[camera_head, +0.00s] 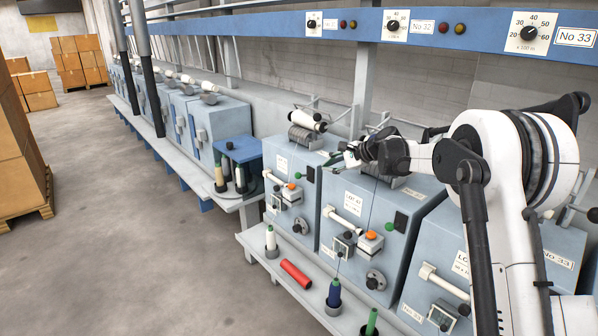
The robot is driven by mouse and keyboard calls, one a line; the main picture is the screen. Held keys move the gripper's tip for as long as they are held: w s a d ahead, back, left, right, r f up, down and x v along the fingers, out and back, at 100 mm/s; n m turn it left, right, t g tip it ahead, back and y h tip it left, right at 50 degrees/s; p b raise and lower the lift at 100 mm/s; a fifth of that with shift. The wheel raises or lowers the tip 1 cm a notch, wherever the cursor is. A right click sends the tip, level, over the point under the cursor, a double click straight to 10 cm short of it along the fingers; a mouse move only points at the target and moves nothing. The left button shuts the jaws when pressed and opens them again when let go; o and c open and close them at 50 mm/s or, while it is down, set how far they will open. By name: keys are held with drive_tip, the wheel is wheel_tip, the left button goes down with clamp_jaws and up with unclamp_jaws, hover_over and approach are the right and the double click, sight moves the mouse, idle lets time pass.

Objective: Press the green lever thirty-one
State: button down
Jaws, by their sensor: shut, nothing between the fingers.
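Three blue spinning units stand in a row. The left unit (283,160) is below the leftmost dial and appears to be number thirty-one, though its own number is too small to read. My gripper (341,157) is shut and empty, above and right of the left lever, near the top of the middle unit. It appears apart from the left lever.
A blue rail (470,30) with dials and signs No 32 and No 33 runs above. White bobbin (270,238), red tube (296,272), blue bobbin (334,292) and green bobbin (371,322) are on the front shelf. Boxes (14,150) stand left; the floor between is clear.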

sight(298, 176)
drive_tip(key=shift+w+a+f, duration=0.35)
drive_tip(key=shift+w+f, duration=0.1)
drive_tip(key=shift+w, duration=0.15)
drive_tip(key=shift+a, duration=0.1)
drive_tip(key=x, duration=1)
drive_tip(key=shift+s+r, duration=0.1)
